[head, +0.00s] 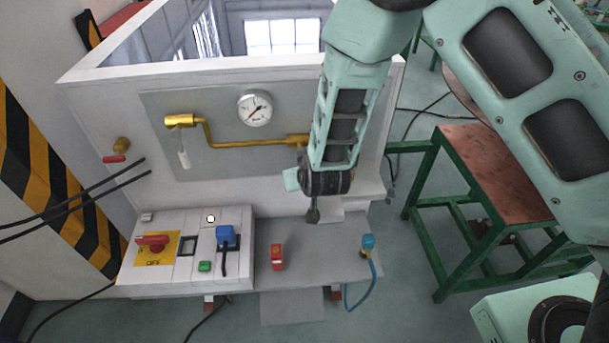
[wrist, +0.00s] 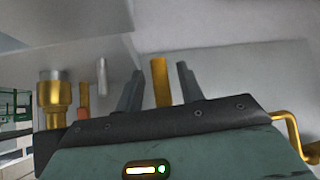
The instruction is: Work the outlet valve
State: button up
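My gripper (head: 318,196) hangs at the right end of the panel's brass pipe (head: 245,144) in the head view and hides what is there. In the wrist view my gripper (wrist: 159,88) has its two dark fingers apart. A yellow bar (wrist: 161,80), perhaps a valve handle, shows between them with a gap on each side. I cannot tell how deep it lies between the fingers. A brass fitting with a grey cap (wrist: 54,98) and a thin white rod (wrist: 102,76) show to the left. Which part is the outlet valve is not clear.
A pressure gauge (head: 254,108) and a brass valve with a white handle (head: 183,157) are on the panel. A red-handled valve (head: 115,158) is at left. Below are a control box (head: 180,272) and a red part (head: 277,257). A green-framed table (head: 480,165) stands right.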

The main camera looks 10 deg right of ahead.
jog(key=v, duration=1.7)
jog(key=shift+b, duration=0.35)
jog(key=shift+d+r, duration=0.1)
jog(key=shift+r, duration=0.05)
jog(key=s+a+r+n+g+y, duration=0.3)
jog(key=s+r+g, duration=0.15)
jog(key=s, duration=0.45)
jog(key=s+d+r+n+g+h, duration=0.2)
jog(key=s+d+r+g+h, duration=0.1)
jog(key=s+d, duration=0.5)
jog(key=shift+s+d+n+g+h, duration=0.3)
jog(key=shift+s+n+g, duration=0.1)
jog(key=shift+s+g, duration=0.3)
